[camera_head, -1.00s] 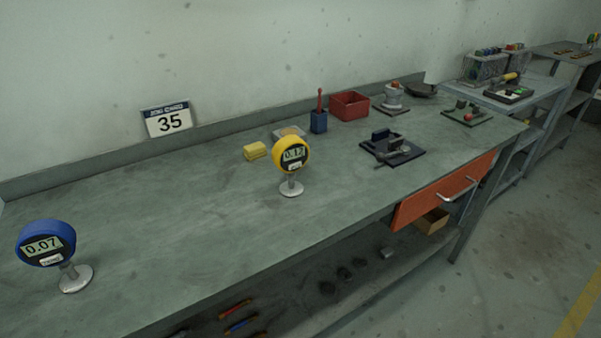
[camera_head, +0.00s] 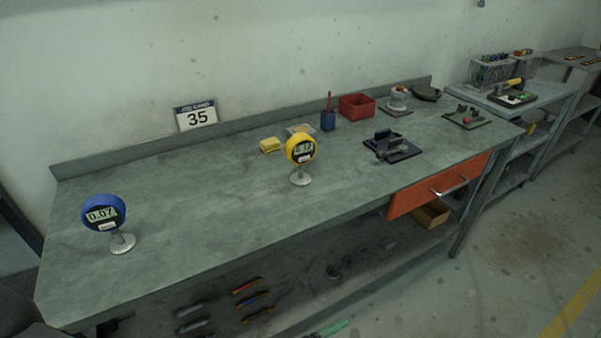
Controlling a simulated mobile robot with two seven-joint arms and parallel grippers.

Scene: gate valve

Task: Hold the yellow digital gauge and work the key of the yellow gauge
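The yellow digital gauge (camera_head: 300,149) stands upright on a small round metal foot near the middle of the grey-green workbench (camera_head: 215,210). Its display faces me and a pale key shows below it; the digits are too small to read surely. A blue digital gauge (camera_head: 104,212) reading 0.07 stands on a similar foot at the bench's left end. Neither of my grippers is in view, and nothing touches the yellow gauge.
Behind the yellow gauge are a yellow block (camera_head: 270,145), a blue holder (camera_head: 328,121) and a red bin (camera_head: 356,106). A dark fixture (camera_head: 392,147) lies to its right. The bench between the gauges is clear.

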